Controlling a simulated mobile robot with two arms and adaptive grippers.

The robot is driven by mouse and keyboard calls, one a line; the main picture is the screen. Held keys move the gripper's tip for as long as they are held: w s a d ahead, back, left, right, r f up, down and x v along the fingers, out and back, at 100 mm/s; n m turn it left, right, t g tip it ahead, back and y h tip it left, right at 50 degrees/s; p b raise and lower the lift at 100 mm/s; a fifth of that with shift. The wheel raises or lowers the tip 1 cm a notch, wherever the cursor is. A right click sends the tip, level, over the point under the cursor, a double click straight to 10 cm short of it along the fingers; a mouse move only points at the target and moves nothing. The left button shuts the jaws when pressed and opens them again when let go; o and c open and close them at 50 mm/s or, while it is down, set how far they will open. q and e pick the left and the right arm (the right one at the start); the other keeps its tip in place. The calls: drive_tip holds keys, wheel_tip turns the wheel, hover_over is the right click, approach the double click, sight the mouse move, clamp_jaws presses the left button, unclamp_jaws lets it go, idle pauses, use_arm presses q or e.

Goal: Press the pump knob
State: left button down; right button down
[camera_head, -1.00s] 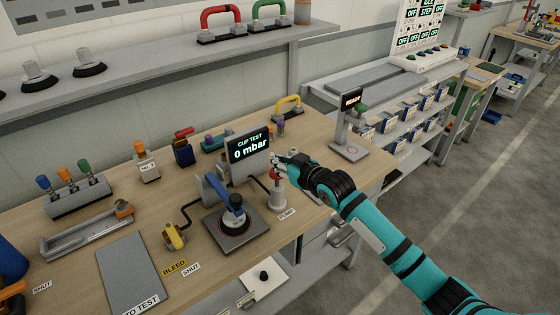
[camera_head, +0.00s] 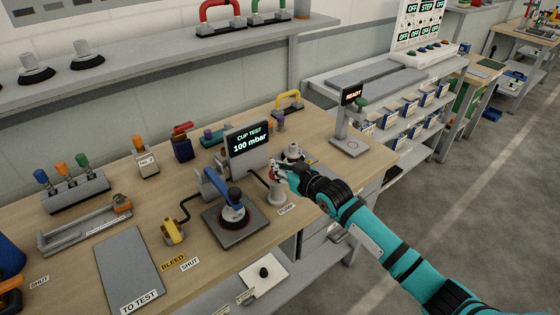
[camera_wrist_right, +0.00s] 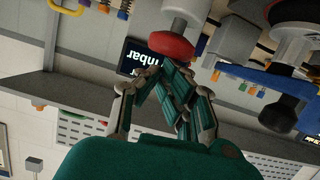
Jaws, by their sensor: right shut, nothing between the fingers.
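The pump is a grey upright cylinder (camera_head: 276,194) with a red knob (camera_head: 271,174) on top, at the right front of the bench, beside the PUMP label (camera_head: 287,209). My right gripper (camera_head: 281,171) is shut and empty at the knob, partly hiding it. In the right wrist view the red knob (camera_wrist_right: 170,47) lies just beyond the closed fingertips (camera_wrist_right: 160,74); they look to be at its face, though exact contact is hard to tell. The display (camera_head: 248,142) reads CUP TEST, 100 mbar. My left gripper is not in view.
A blue-handled suction cup (camera_head: 233,207) stands on a grey plate left of the pump. The yellow bleed lever (camera_head: 172,232) is further left. A grey fitting (camera_head: 293,152) stands behind my right gripper. A small stand with a READY screen (camera_head: 353,94) is at right.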

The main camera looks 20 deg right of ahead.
drive_tip(key=shift+s+f, duration=0.1)
drive_tip(key=shift+f, duration=0.15)
wheel_tip(320, 180, up, 4)
drive_tip(key=p, duration=0.3)
drive_tip(key=shift+a+r+p, duration=0.1)
drive_tip(key=shift+p, duration=0.25)
drive_tip(key=shift+s+r, duration=0.15)
drive_tip(key=shift+s, duration=0.05)
drive_tip(key=b+v, duration=0.2)
drive_tip(key=v, duration=0.7)
drive_tip(key=shift+r, duration=0.25)
drive_tip(key=shift+s, duration=0.15)
